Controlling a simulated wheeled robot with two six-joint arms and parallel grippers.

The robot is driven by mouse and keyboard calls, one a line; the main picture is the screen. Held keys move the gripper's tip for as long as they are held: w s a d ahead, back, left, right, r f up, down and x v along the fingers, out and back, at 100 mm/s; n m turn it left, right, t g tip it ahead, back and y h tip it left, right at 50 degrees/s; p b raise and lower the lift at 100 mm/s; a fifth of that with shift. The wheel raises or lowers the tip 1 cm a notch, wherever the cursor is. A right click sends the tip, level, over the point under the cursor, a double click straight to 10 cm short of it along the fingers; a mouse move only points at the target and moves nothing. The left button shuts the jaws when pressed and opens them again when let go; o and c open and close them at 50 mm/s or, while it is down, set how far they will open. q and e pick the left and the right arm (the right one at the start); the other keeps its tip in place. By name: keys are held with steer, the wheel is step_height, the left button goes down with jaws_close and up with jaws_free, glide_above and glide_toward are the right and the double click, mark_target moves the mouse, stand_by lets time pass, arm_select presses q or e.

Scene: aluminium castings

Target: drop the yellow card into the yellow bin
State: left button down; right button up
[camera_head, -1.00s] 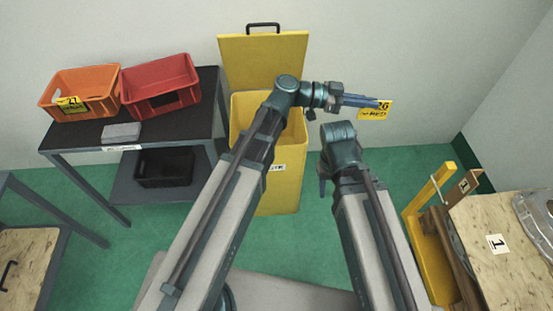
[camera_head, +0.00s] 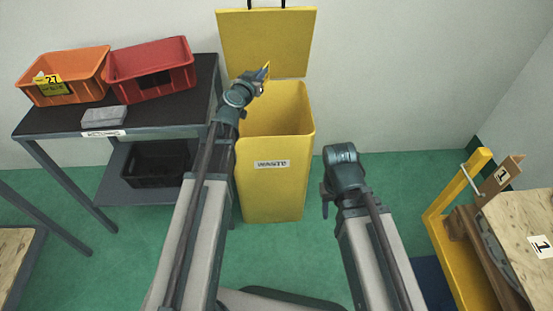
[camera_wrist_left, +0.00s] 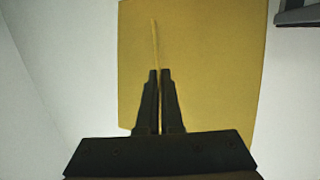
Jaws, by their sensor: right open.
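My left gripper (camera_head: 263,72) is shut on the yellow card (camera_head: 267,66), which shows as a small sliver in the head view. In the left wrist view the card (camera_wrist_left: 155,40) is seen edge-on, a thin strip between the left fingertips (camera_wrist_left: 160,72), with the yellow lid behind. The gripper appears above the bin's back-left rim, in front of the lid. My right gripper (camera_head: 326,205) hangs low, right of the bin, its fingers partly hidden.
A dark table (camera_head: 150,115) at the left holds an orange crate (camera_head: 85,85) with a yellow 27 card (camera_head: 48,84), a red crate (camera_head: 150,75) and a grey block (camera_head: 104,116). A black crate (camera_head: 155,165) is below. A yellow frame (camera_head: 455,195) stands at the right.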

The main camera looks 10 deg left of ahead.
arm_select(q)
steer(key=shift+a, duration=0.15)
steer(key=shift+f, duration=0.15)
step_height(320, 180, down, 6)
steer(key=b, duration=0.6)
steer(key=c, duration=1)
jaws_free()
